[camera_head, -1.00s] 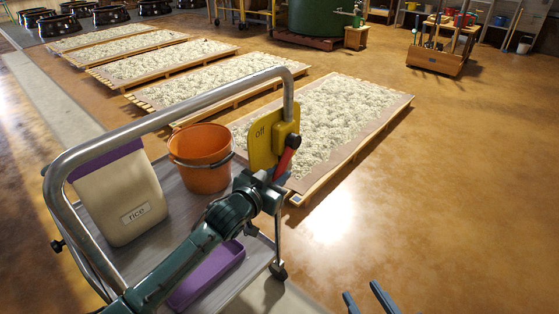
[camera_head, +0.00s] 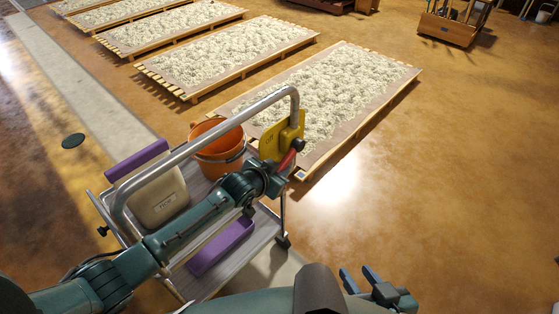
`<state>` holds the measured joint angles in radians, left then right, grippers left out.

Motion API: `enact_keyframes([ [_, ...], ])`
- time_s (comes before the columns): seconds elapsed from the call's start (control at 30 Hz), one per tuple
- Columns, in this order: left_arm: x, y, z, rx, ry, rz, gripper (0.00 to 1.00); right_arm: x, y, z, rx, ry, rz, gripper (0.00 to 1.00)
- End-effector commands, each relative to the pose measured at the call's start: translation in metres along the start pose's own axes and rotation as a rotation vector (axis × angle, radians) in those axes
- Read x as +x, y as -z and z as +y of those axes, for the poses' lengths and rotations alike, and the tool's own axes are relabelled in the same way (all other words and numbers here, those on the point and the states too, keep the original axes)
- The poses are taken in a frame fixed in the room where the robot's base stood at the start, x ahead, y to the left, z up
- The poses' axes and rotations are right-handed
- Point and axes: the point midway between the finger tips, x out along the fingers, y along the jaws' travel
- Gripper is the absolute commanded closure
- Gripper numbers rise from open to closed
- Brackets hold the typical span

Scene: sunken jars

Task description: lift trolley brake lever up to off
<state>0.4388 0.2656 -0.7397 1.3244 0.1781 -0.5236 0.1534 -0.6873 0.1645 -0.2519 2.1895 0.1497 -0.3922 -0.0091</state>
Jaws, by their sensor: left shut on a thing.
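The trolley (camera_head: 215,132) has a grey tubular handle with a yellow brake plate (camera_head: 269,143) at its right end. The word "off" is on the plate, small and hard to read now. The red brake lever (camera_head: 287,160) slopes down and left from a black pivot on the plate. My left gripper (camera_head: 281,170) is at the lever's lower end, shut on it; its fingertips are largely hidden by its own body. My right gripper (camera_head: 359,280) is at the bottom, away from the trolley, its two fingers apart and empty.
On the trolley stand an orange bucket (camera_head: 219,158), a cream rice container (camera_head: 160,200) with a purple top, and a purple tray (camera_head: 221,247). Wooden drying beds (camera_head: 345,90) lie just behind. The floor to the right is clear.

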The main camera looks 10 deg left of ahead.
Motion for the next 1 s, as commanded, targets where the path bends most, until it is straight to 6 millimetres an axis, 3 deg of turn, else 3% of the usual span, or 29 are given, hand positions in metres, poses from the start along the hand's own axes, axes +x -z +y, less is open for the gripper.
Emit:
enact_keyframes([
  [0.67, -0.0033, 0.0004, -0.0005, 0.008, -0.005, -0.053, 1.00, -0.0049, 0.0072, -0.0005, -0.032, -0.009, -0.016, 0.64],
  [0.7, -0.0033, 0.0003, -0.0004, 0.008, -0.005, -0.053, 0.80, -0.0049, 0.0073, -0.0005, -0.032, -0.009, -0.016, 0.64],
  [1.0, -0.0034, 0.0014, -0.0008, 0.008, -0.005, -0.051, 0.59, -0.0049, 0.0074, -0.0005, -0.032, -0.009, -0.016, 0.64],
])
